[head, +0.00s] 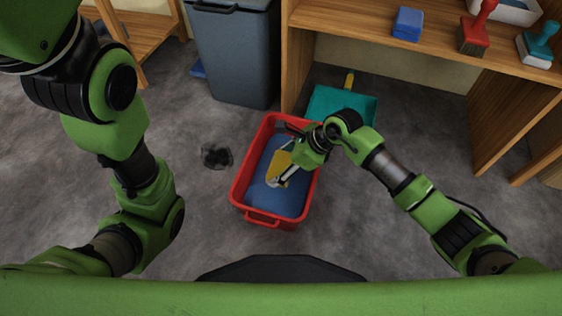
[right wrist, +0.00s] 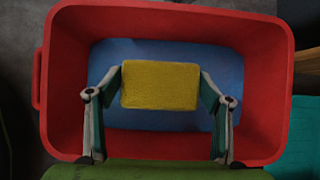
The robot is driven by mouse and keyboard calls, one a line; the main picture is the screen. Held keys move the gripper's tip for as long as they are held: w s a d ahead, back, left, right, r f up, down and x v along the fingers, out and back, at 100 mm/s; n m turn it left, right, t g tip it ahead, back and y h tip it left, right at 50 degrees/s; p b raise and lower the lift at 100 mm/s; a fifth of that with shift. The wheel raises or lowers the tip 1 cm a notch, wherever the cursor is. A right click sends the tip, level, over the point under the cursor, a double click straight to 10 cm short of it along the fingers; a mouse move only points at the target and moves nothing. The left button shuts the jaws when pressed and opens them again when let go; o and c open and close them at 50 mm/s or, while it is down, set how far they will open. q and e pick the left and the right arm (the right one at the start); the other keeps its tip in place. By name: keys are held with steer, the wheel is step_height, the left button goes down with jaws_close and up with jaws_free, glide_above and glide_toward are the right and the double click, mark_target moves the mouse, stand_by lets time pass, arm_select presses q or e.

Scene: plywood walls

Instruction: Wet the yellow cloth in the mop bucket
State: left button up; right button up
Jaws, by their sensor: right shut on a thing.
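The mop bucket (head: 238,188) is a red rectangular tub on the floor with blue water (head: 262,196) in it. In the right wrist view its red wall (right wrist: 62,95) frames the blue water (right wrist: 230,70). The yellow cloth (head: 281,163) is a folded block inside the tub's outline. My right gripper (head: 279,180) reaches into the tub and is shut on the cloth. In the right wrist view the fingers press the cloth (right wrist: 160,86) from both sides. I cannot tell whether the cloth touches the water. My left gripper is out of view; only its arm shows at left.
A teal dustpan (head: 345,102) lies behind the tub. A dark clump (head: 215,156) lies on the floor to its left. A grey bin (head: 236,55) stands behind. A wooden shelf holds a blue sponge (head: 408,23), a red brush (head: 476,30) and a teal brush (head: 538,46).

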steer(key=shift+f+b, duration=1.7)
steer(key=shift+f, duration=1.2)
